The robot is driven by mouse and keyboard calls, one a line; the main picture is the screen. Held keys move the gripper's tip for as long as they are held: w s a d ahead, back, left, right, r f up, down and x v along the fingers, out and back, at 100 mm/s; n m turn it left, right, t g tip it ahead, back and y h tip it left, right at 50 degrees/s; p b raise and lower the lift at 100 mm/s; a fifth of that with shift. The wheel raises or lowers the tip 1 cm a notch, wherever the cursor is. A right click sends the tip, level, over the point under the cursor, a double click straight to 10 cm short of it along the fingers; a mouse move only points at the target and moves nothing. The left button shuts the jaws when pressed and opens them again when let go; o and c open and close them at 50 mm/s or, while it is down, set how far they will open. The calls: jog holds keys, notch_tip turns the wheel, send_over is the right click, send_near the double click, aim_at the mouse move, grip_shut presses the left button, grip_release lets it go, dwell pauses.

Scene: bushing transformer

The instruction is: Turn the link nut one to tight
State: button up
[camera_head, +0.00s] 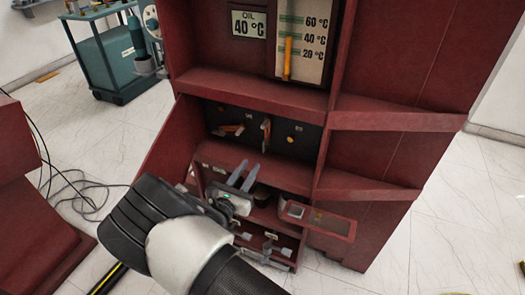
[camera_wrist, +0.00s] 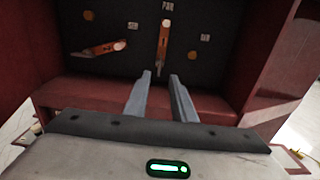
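My gripper (camera_head: 246,172) is open in front of the red cabinet, below its dark panel. In the wrist view my gripper's two grey fingers (camera_wrist: 159,78) point toward the panel with an empty gap between them. The dark panel (camera_wrist: 140,60) carries a tilted orange link (camera_wrist: 97,49) at the left and an upright orange link (camera_wrist: 164,38) at the middle. A round nut-like end (camera_wrist: 120,45) shows on the tilted link. A small yellow stud (camera_wrist: 192,55) stands to the right. I cannot tell which nut is number one. Neither finger appears to touch a link.
A red ledge (camera_head: 250,165) runs below the panel, close under my fingers. An open red drawer or flap (camera_head: 318,222) sticks out at the right. A green cart (camera_head: 115,60) stands at the back left.

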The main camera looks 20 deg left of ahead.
aim_at(265, 145)
jog(key=w, duration=0.3)
jog(key=w+b, duration=0.1)
jog(key=w, duration=0.3)
jog(key=w+d, duration=0.1)
jog(key=w, duration=0.2)
jog(key=shift+w+b, duration=0.3)
grip_shut()
